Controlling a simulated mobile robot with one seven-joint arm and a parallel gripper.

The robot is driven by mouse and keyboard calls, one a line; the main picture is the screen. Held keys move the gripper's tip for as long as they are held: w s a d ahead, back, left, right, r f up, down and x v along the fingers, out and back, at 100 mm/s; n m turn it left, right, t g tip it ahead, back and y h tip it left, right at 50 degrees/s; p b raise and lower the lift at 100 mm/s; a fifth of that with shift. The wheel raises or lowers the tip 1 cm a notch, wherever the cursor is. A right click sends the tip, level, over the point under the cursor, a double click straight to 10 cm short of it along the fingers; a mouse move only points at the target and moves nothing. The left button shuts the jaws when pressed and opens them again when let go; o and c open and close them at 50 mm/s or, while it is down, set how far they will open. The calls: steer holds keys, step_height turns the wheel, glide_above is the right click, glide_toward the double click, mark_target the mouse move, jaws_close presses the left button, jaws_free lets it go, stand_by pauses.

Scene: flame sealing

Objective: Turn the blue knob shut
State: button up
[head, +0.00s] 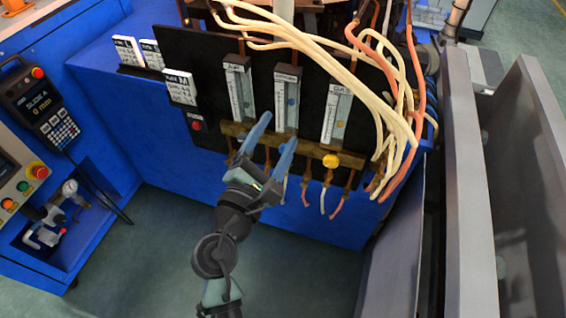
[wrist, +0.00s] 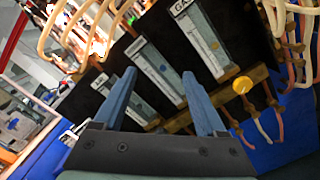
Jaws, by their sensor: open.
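No blue knob can be made out clearly in either view; the brass bar under the middle flow meter is partly hidden behind my fingers. My gripper (head: 280,130) is open and empty in front of the brass bar (head: 310,150), its two blue-grey fingers spread below the middle flow meter (head: 287,99). In the wrist view my gripper (wrist: 160,76) points at the panel, fingers apart, with the middle flow meter (wrist: 155,68) behind them. A small blue spot shows inside that meter's tube. A yellow knob (head: 330,160) sits on the bar to the right, under the GAS meter (head: 337,115).
The AIR meter (head: 238,88) stands left of the middle one. Pale hoses (head: 390,110) hang over the panel's right side. A red button (head: 196,125) is on the panel's left. Grey metal walls (head: 470,200) stand at the right. The floor in front is open.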

steer(key=s+a+f+n+b, duration=0.1)
steer(key=s+f+n+b, duration=0.1)
steer(key=f+n, duration=0.45)
steer(key=s+a+f+n+b, duration=0.1)
steer(key=s+a+f+n, duration=0.15)
steer(key=f, duration=0.65)
steer(key=b+x, duration=0.2)
steer(key=x, duration=1.1)
steer(key=shift+d+n+y, duration=0.2)
steer(key=shift+n+y, duration=0.1)
jaws_close()
